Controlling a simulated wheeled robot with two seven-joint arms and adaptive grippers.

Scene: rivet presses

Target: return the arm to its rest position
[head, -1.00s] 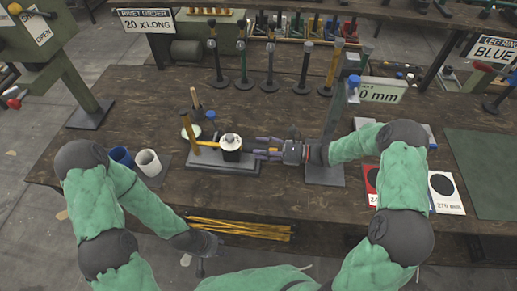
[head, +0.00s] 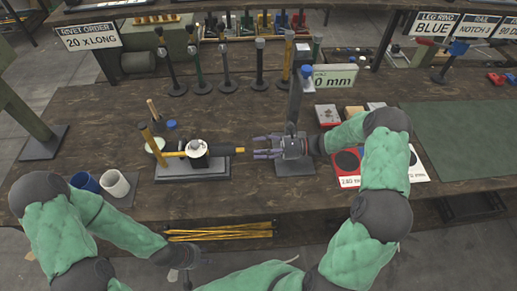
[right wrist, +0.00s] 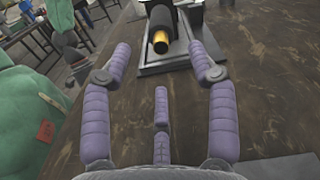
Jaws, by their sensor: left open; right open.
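My right gripper (head: 256,147) is open and empty above the table. Its fingers point left at the end of a yellow rod (head: 224,151), with a small gap between. The rod lies through a black fixture with a white round top (head: 197,148) on a grey base plate (head: 192,173). In the right wrist view the rod's end (right wrist: 161,42) sticks out of a black sleeve beyond the spread purple fingers (right wrist: 160,72). My left gripper (head: 187,262) hangs low in front of the table edge, open and small in view, with nothing seen in it.
A grey post (head: 295,105) with a "0 mm" sign (head: 334,77) stands right beside my right gripper. Blue (head: 85,183) and white (head: 114,184) cups stand at left. Yellow rods (head: 220,232) lie at the front. The green mat (head: 465,135) is bare.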

